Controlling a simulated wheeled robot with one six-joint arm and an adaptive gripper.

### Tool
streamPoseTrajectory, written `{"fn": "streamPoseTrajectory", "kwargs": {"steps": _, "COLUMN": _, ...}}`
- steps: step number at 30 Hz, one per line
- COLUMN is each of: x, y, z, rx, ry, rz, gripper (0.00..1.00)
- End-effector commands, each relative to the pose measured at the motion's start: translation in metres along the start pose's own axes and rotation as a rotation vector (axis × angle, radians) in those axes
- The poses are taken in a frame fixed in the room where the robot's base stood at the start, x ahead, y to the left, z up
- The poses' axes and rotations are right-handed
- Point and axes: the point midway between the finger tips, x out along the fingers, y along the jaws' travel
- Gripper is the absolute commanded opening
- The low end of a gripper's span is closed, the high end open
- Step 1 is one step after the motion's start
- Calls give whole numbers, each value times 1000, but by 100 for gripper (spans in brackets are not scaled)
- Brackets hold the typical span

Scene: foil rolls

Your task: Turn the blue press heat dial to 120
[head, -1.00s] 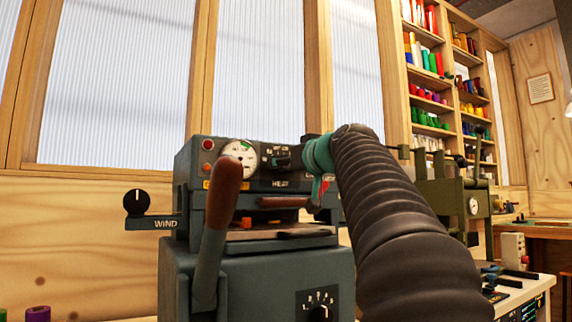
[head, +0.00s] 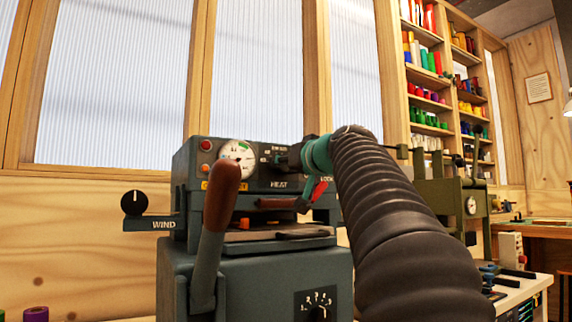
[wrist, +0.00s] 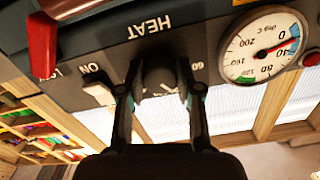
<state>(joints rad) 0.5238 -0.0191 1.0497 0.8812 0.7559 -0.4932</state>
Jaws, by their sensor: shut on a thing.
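The blue-grey press (head: 262,184) stands in the middle of the head view. Its heat dial (wrist: 160,74) is a dark knob above the word HEAT, which shows upside down in the wrist view. My gripper (wrist: 160,88) is shut on the dial, a finger on each side of it. The head view shows my gripper (head: 288,157) reaching the press front from the right. A 60 mark shows beside the dial; its pointer and most other marks are hidden. The round deg C gauge (wrist: 262,46) has its needle near the low end.
A white ON switch (wrist: 97,92) is close to one finger. A brown-gripped press handle (head: 222,195) rises in front. A WIND knob (head: 135,203) is at the left, and an olive machine (head: 452,195) at the right.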

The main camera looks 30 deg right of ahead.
Motion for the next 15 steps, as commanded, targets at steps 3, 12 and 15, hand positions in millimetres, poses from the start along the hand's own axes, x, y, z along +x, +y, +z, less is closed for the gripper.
{"fn": "streamPoseTrajectory", "kwargs": {"steps": 3, "x": 0, "y": -1, "z": -1, "rx": 106, "ry": 0, "rz": 0, "gripper": 0}}
{"fn": "streamPoseTrajectory", "kwargs": {"steps": 12, "x": 0, "y": -1, "z": -2, "rx": 390, "ry": -1, "rz": 0, "gripper": 0}}
{"fn": "streamPoseTrajectory", "kwargs": {"steps": 15, "x": 0, "y": -2, "z": -2, "rx": 480, "ry": 0, "rz": -1, "gripper": 0}}
